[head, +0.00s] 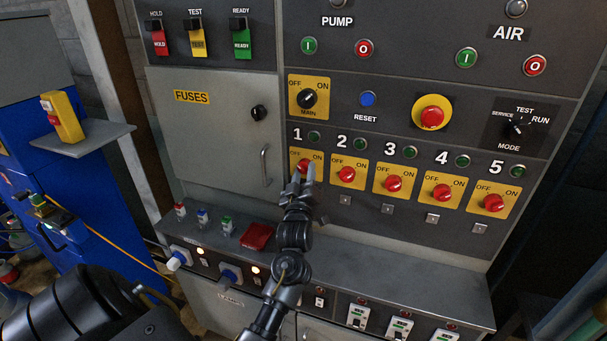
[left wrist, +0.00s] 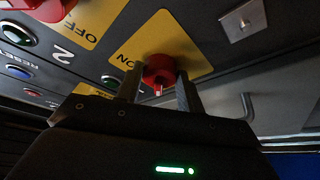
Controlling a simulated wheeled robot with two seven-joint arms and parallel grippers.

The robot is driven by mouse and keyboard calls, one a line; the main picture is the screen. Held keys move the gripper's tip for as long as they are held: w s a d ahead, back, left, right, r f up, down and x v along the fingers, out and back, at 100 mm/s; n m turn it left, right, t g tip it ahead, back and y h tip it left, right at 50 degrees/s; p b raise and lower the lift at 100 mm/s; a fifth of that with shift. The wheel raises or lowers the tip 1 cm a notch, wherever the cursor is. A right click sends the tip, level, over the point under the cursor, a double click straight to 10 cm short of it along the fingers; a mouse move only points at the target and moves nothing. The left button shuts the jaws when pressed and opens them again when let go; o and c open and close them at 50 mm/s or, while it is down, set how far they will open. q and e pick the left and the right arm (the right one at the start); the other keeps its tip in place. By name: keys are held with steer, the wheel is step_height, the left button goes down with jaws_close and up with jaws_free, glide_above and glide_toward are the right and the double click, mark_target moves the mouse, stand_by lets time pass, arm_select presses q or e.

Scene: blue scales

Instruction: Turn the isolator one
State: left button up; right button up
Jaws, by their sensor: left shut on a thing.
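Isolator one is a red knob (head: 304,166) on a yellow plate (head: 293,155) marked OFF and ON, under the number 1. In the left wrist view the red knob (left wrist: 160,70) sits between the two fingers, with a white mark on it. My left gripper (head: 299,178) reaches up from below in the head view and is shut on this knob. The gripper also shows in the left wrist view (left wrist: 160,88). The fingers hide the lower part of the knob and plate in the head view. My right gripper is not in view.
Red isolator knobs two (head: 346,174), three (head: 393,184), four (head: 442,192) and five (head: 493,203) stand in a row to the right. The fuses door handle (head: 266,166) juts out just left of my gripper. A ledge (head: 390,260) runs below, with a red item (head: 257,237) on it.

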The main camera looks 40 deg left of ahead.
arm_select(q)
steer(key=o, duration=1)
steer(key=b+v, duration=0.3)
steer(key=v, duration=0.8)
steer(key=shift+a, duration=0.1)
